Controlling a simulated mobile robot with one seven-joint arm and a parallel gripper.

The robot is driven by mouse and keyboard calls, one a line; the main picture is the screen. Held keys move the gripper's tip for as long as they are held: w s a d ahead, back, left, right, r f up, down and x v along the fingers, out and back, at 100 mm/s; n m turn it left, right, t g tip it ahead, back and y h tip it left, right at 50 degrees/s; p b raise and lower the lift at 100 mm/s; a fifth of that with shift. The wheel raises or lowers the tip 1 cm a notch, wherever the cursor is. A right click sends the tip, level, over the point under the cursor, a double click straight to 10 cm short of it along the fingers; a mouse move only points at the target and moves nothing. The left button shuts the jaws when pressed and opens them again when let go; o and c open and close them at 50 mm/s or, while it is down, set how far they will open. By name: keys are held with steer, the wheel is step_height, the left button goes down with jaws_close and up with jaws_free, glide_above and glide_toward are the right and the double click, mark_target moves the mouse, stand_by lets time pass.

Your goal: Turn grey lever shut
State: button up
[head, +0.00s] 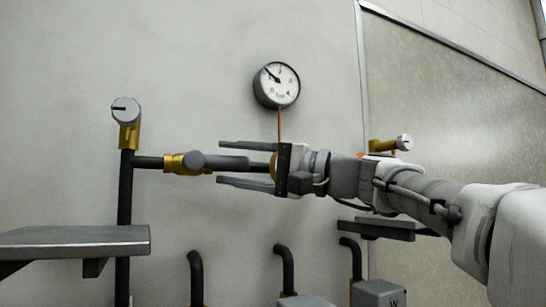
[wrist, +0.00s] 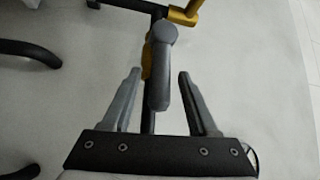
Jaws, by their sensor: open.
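The grey lever (head: 232,162) sits on a brass valve body (head: 173,163) on a dark horizontal pipe. It lies level, in line with that pipe, its round hub at the left and its handle pointing right towards my gripper. My gripper (head: 221,163) is open, one finger above the handle and one below. In the wrist view the lever (wrist: 161,85) stands between the two fingers of my gripper (wrist: 159,74), with a gap visible on both sides. The handle's tip is near the palm; contact there is unclear.
A round gauge (head: 277,84) hangs above my gripper. A grey shelf (head: 75,238) juts out at lower left. Bent black pipes (head: 286,268) stand below. Another brass fitting (head: 385,146) is behind my arm.

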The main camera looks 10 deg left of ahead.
steer(key=shift+a, duration=0.25)
jaws_close()
stand_by(1.4)
